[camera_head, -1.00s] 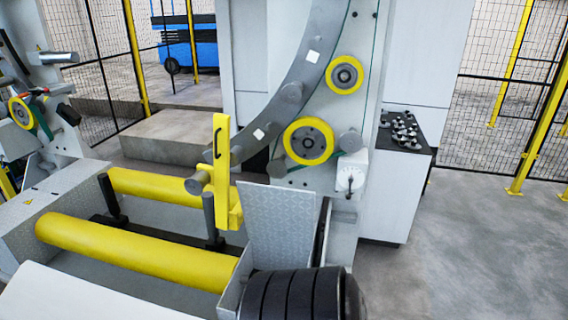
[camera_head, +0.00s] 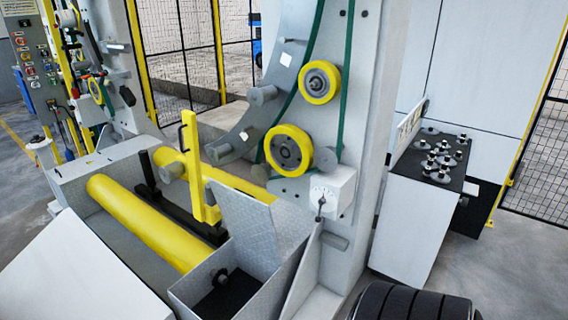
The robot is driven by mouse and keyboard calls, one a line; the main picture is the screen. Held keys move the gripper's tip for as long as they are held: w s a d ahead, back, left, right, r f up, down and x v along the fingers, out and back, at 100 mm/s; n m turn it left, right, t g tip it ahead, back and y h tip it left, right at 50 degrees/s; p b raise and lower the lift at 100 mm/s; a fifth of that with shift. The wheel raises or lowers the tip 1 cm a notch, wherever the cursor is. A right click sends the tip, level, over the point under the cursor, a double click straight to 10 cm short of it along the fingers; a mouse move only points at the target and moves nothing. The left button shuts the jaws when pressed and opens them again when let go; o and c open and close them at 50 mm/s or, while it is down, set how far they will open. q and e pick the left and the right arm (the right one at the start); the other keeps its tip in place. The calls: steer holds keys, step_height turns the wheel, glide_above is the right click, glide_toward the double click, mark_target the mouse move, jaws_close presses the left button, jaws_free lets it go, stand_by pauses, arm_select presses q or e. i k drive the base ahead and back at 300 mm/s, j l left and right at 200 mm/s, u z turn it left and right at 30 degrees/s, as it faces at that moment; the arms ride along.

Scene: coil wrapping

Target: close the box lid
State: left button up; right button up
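The box (camera_head: 208,290) is a metal box at the lower middle of the head view, beside the machine. Its diamond-plate lid (camera_head: 248,232) stands upright, so the box is open from above. A dark interior with a small round black part shows inside. Neither of my grippers is in view.
Yellow rollers (camera_head: 148,222) lie left of the box, with a yellow upright bracket (camera_head: 196,172) behind it. The machine column with yellow wheels (camera_head: 288,150) rises behind. A cabinet with black knobs (camera_head: 432,170) stands right. A black ribbed cylinder (camera_head: 415,304) is at the bottom right.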

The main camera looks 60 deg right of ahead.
mark_target(247, 219)
steer(key=k+l, duration=0.1)
steer(key=l, duration=0.6)
steer(key=k+l, duration=0.1)
steer(key=l, duration=1.25)
steer(key=k+l, duration=0.15)
steer(key=l, duration=0.55)
steer(key=i+l, duration=0.1)
steer(key=l, duration=0.25)
steer(key=i+l, duration=0.1)
steer(key=l, duration=0.25)
steer(key=i+l+z, duration=0.1)
steer(key=l, duration=0.25)
